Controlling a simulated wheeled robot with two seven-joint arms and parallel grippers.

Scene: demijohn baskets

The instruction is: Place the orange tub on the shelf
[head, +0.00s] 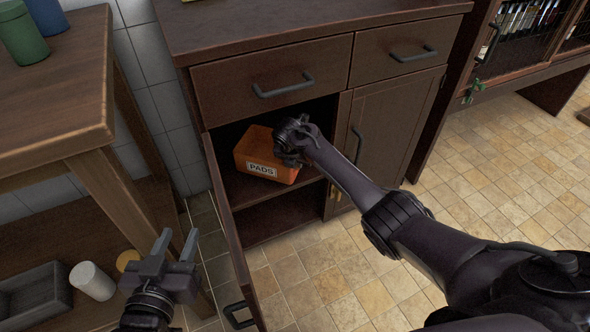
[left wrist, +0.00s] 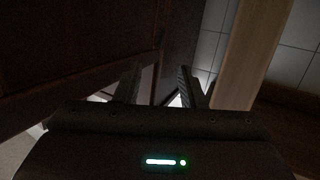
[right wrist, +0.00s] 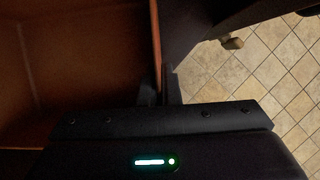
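The orange tub (head: 252,148), with a white "PADS" label, is inside the open left compartment of the dark cabinet, at the shelf (head: 243,192). I cannot tell if its base rests fully on the shelf. My right gripper (head: 291,150) is at the tub's right side. In the right wrist view its fingers (right wrist: 160,88) are close together on the tub's thin wall (right wrist: 155,45), with the tub's inside to the left. My left gripper (head: 177,245) is open and empty, left of the cabinet's open door (head: 232,235); its spread fingers show in the left wrist view (left wrist: 158,88).
A wooden table (head: 60,110) stands at the left with a green canister (head: 22,35) and a blue one on top. Its lower level holds a grey tray (head: 35,295) and a white cylinder (head: 92,281). The tiled floor (head: 340,270) in front is clear.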

